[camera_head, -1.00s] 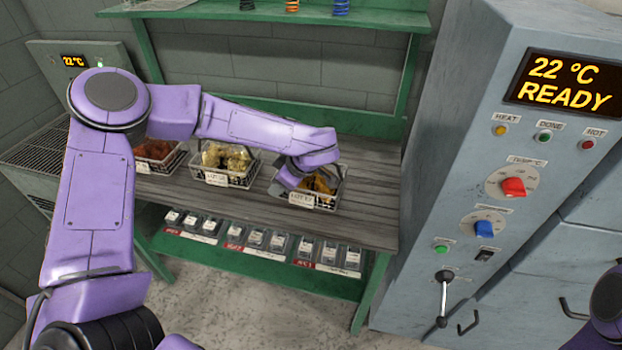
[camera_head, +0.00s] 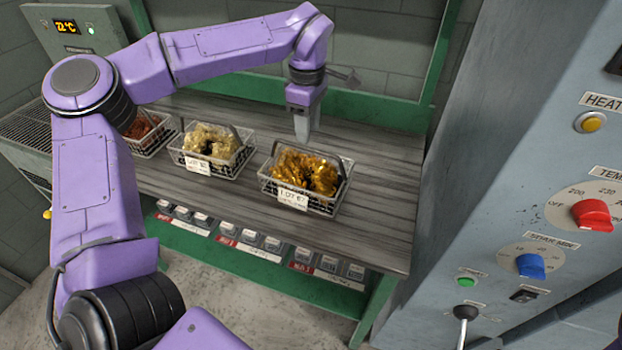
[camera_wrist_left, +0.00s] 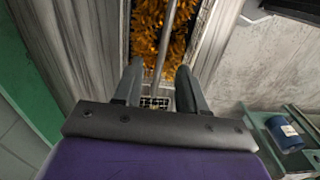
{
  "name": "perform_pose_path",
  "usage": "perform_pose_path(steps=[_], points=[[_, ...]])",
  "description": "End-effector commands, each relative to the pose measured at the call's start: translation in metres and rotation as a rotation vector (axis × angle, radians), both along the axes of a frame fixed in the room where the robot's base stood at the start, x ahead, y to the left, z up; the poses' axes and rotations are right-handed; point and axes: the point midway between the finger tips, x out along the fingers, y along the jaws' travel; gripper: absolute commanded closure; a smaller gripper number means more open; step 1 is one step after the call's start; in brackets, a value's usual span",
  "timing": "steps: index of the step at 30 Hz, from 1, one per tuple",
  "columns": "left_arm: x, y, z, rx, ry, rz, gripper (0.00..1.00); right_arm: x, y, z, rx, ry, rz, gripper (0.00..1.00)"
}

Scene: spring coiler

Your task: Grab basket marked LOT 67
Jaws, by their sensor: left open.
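The wire basket marked LOT 67 (camera_head: 308,207) stands on the grey bench, full of shiny gold-orange springs, its white label facing front. Its dark handle (camera_head: 341,188) is partly visible. My left gripper (camera_head: 302,138) points down just behind the basket, toward its rear side. In the left wrist view, the open fingers (camera_wrist_left: 157,78) show with the basket's thin handle bar (camera_wrist_left: 168,38) running between them in the picture; contact cannot be told. Gold springs (camera_wrist_left: 150,25) lie beyond. My right gripper is not visible.
A basket of pale yellow springs (camera_head: 211,150) stands left of it, and one of red-brown springs (camera_head: 150,136) farther left. The grey control cabinet (camera_head: 480,180) stands at right. Bench room right of LOT 67 (camera_head: 385,180) is clear.

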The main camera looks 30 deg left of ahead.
Motion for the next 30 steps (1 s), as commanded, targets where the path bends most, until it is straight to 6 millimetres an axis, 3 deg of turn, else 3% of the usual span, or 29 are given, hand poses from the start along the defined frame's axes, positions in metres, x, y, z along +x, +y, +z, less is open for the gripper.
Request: perform_pose_path(steps=[15, 23, 27, 30], points=[[-0.001, 0.000, -0.079, -0.001, 0.003, 0.000, 0.59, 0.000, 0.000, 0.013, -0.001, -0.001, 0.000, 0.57], [-0.001, 0.000, -0.084, -0.001, -0.001, 0.000, 0.59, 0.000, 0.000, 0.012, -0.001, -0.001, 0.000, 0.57], [-0.001, 0.000, -0.084, -0.001, -0.001, 0.000, 1.00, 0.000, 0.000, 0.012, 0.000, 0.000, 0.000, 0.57], [-0.001, 0.000, -0.084, -0.001, -0.001, 0.000, 1.00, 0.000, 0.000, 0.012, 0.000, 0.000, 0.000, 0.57]])
